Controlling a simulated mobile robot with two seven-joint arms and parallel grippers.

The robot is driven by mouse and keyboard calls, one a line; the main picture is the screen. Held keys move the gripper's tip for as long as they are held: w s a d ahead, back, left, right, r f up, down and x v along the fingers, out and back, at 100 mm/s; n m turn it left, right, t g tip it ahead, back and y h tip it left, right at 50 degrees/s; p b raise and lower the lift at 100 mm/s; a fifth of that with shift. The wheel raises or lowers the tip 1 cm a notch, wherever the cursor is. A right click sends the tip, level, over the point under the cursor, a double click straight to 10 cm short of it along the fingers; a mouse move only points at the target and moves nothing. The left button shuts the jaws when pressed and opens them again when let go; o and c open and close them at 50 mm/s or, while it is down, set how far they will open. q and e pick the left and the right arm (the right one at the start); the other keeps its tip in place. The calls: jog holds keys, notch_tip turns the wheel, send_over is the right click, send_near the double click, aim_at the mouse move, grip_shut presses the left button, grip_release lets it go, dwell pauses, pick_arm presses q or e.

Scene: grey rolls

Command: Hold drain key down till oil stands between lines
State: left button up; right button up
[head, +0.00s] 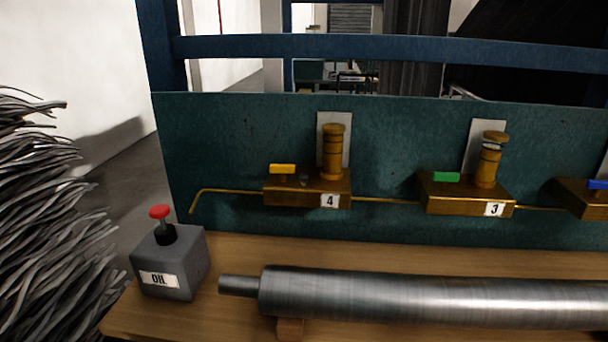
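A brass block labelled "4" (307,192) is mounted on the green panel, with a yellow key (282,169) and an upright amber-brass column (333,152) on top. To its right, a brass block labelled "3" (466,196) carries a green key (446,177) and a similar column (488,160), with a pale band below its cap. A third block (590,202) with a blue key (598,184) is cut off at the right edge. Which key is the drain key, oil levels and level lines cannot be made out. Neither of my grippers is in view.
A grey box labelled "OIL" (170,264) with a red knob (159,211) stands at the bench's left end. A large metal roll (430,298) lies along the front of the wooden bench (235,252). A thin brass pipe (385,199) links the blocks. Grey strands (45,220) heap at left.

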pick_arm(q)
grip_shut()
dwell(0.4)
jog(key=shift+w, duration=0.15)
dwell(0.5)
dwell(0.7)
